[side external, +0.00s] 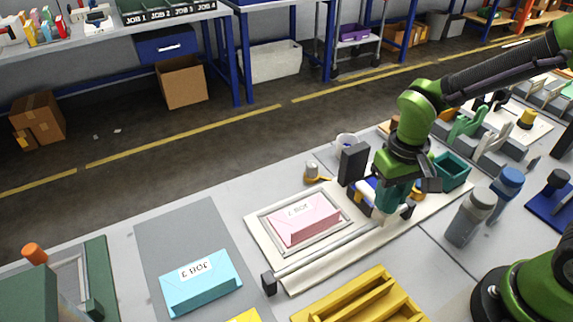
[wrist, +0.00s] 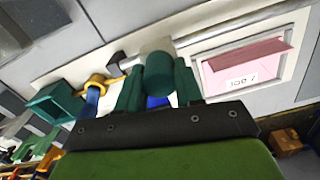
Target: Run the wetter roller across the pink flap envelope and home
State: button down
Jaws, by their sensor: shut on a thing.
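The pink flap envelope (side external: 303,221) lies in a pale frame on a white board, with a job label on it. It also shows in the wrist view (wrist: 245,65), right of my fingers. My gripper (side external: 388,208) is at the far right end of the long rail (side external: 325,252), to the right of the envelope. In the wrist view my gripper (wrist: 158,92) is shut on a dark teal cylinder, the handle of the wetter roller (wrist: 158,72). A white cylinder (side external: 368,191) shows beside my fingers. A blue part lies behind it, mostly hidden. The handle's lower end is hidden.
A dark upright block (side external: 353,163) stands behind the envelope, close to my gripper. A teal bin (side external: 452,170) and grey and blue bottles (side external: 470,218) stand to the right. A yellow tray (side external: 360,300) lies in front. A blue envelope (side external: 200,282) lies at left.

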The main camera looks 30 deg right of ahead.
jog(key=a, duration=2.4)
jog(key=c, duration=0.9)
grip_release()
jog(key=shift+o, duration=0.8)
jog(key=shift+d, duration=0.1)
notch_tip(320, 180, up, 17)
